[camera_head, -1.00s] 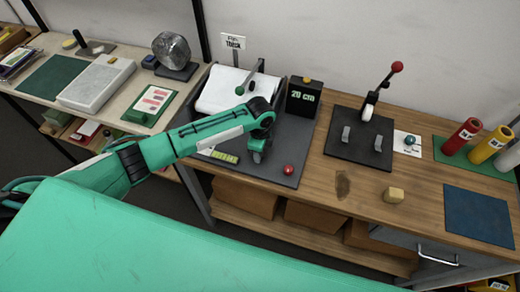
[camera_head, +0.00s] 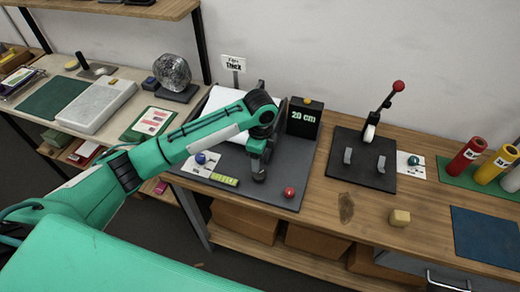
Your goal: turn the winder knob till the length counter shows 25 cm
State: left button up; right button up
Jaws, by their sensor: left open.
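The length counter (camera_head: 304,117) is a black box on the back of the dark winder board (camera_head: 240,192), and it reads 20 cm. A white film roll or sheet (camera_head: 222,100) lies at the board's back left, partly behind my left arm. The crank with the green winder knob is mostly hidden behind that arm. My left gripper (camera_head: 258,176) points down over the middle of the board, in front of the counter. It is open and seems empty. My right gripper is not in view.
A red ball-shaped knob (camera_head: 289,192) is right of the gripper, and a blue one (camera_head: 200,158) is on a white card to its left. A lever stand (camera_head: 360,160) with a red-topped handle stands to the right.

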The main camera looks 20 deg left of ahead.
pick_arm(q)
jog(key=shift+r+b, duration=0.45)
jog(key=shift+r, duration=1.9)
